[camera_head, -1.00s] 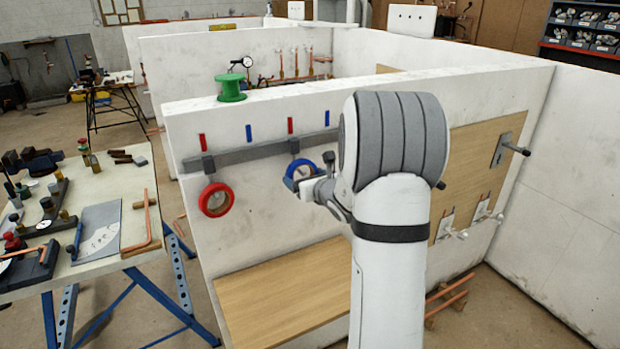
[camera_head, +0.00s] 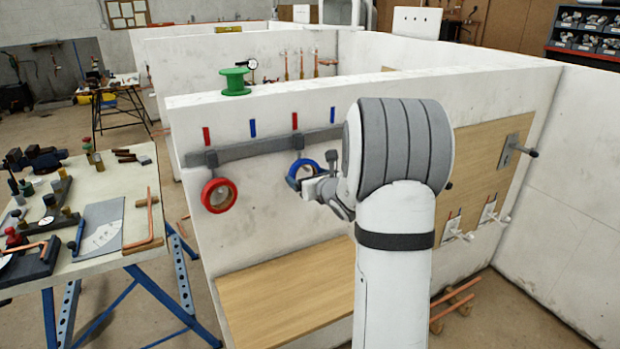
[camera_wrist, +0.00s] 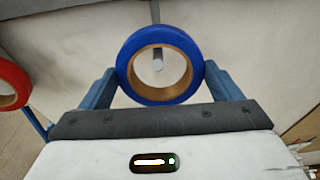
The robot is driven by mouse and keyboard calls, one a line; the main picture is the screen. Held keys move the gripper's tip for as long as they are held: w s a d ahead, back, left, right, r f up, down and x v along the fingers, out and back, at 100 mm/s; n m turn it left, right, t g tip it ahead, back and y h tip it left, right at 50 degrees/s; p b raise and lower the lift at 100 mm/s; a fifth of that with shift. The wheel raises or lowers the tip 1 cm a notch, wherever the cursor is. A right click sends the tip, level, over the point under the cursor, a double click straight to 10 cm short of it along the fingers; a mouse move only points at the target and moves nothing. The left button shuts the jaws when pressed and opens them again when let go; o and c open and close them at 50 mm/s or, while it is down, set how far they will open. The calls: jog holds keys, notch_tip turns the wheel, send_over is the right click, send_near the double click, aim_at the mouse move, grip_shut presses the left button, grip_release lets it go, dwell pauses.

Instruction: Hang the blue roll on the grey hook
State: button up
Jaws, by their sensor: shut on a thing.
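The blue roll (camera_head: 292,172), a blue ring with a brown core, is at the second peg of the grey wall rail (camera_head: 250,150). My gripper (camera_head: 314,184) is shut on it. In the wrist view the blue roll (camera_wrist: 160,34) sits between the two fingers of my gripper (camera_wrist: 160,72), one on each side. A grey peg end (camera_wrist: 157,65) shows in the roll's hole; I cannot tell whether the peg passes through it. A grey hook plate with a dark bar (camera_head: 514,150) is on the wooden panel at the right, well apart from the roll.
A red roll (camera_head: 207,198) hangs from the rail to the left of the blue one. A green spool (camera_head: 234,83) stands on the wall top. White pipe fittings (camera_head: 488,212) stick out below the grey hook. A cluttered workbench (camera_head: 115,190) stands at the left.

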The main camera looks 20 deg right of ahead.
jog(key=o, duration=0.8)
jog(key=shift+o, duration=0.2)
jog(key=shift+s, duration=0.1)
